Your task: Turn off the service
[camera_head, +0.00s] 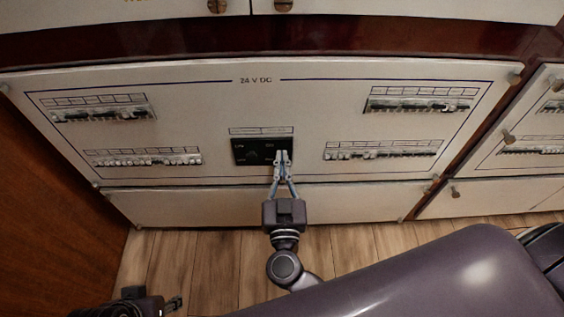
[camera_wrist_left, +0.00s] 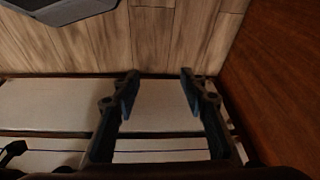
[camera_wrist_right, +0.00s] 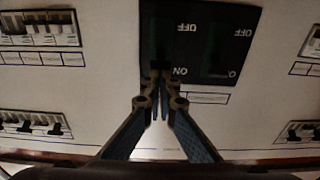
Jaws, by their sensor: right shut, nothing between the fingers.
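The panel marked 24 V DC (camera_head: 215,125) fills the middle of the head view. At its centre is a black switch block (camera_head: 243,153), which also shows with OFF and ON lettering in the right wrist view (camera_wrist_right: 228,45). My right gripper (camera_head: 281,156) is shut, with its fingertips over the right part of the block. In the right wrist view the closed fingertips (camera_wrist_right: 160,76) overlap the block beside the word ON; whether they touch it I cannot tell. The fingers hide part of the switch. My left gripper (camera_wrist_left: 158,75) is open and empty, low at the left, above the floor.
Breaker rows lie upper left (camera_head: 100,109), lower left (camera_head: 145,158), upper right (camera_head: 420,101) and lower right (camera_head: 382,151) of the block. Another panel (camera_head: 530,135) adjoins at the right. A wooden wall (camera_head: 60,210) bounds the left; wood floor (camera_head: 205,260) lies below.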

